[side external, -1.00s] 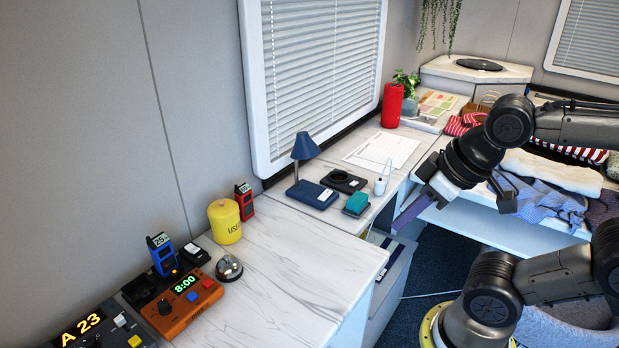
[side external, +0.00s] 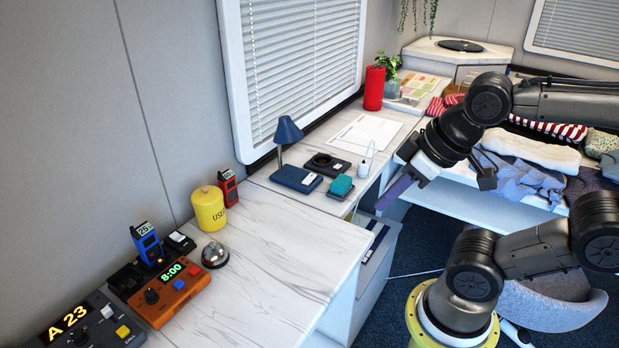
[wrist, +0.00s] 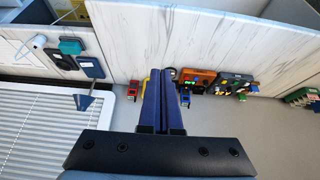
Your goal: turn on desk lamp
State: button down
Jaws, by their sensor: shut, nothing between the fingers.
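The desk lamp has a dark blue shade (side external: 287,131), a thin stem and a flat blue base (side external: 297,179) on the white marbled desk, below the window. A small white patch, perhaps the switch, shows on the base. I cannot tell whether the lamp is lit. In the wrist view, the shade (wrist: 85,102) and base (wrist: 91,67) are left of the fingers. My gripper (side external: 381,207) is shut and empty. In the side view it hangs right of the lamp, apart from it, by the desk's front edge. The wrist view shows its purple fingers (wrist: 160,72) pressed together.
A yellow canister (side external: 210,210), a bell (side external: 215,256) and an orange clock device (side external: 169,293) are left.

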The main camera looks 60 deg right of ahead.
jog(key=w+d+r+n+t, duration=0.1)
jog(key=w+r+n, duration=0.2)
jog(key=w+r, duration=0.75)
jog(key=w+d, duration=0.5)
jog(key=w, duration=0.3)
jog(key=w+d, duration=0.5)
jog(key=w, duration=0.3)
jog(key=w+d+f+m+g+h, duration=0.1)
jog(key=w+d+f, duration=0.7)
jog(key=d+f, duration=0.3)
jog(key=s+d+f+m+g, duration=0.1)
jog(key=d+f+m+g, duration=0.1)
jog(key=d+f, duration=1)
jog(key=shift+s+f, duration=0.2)
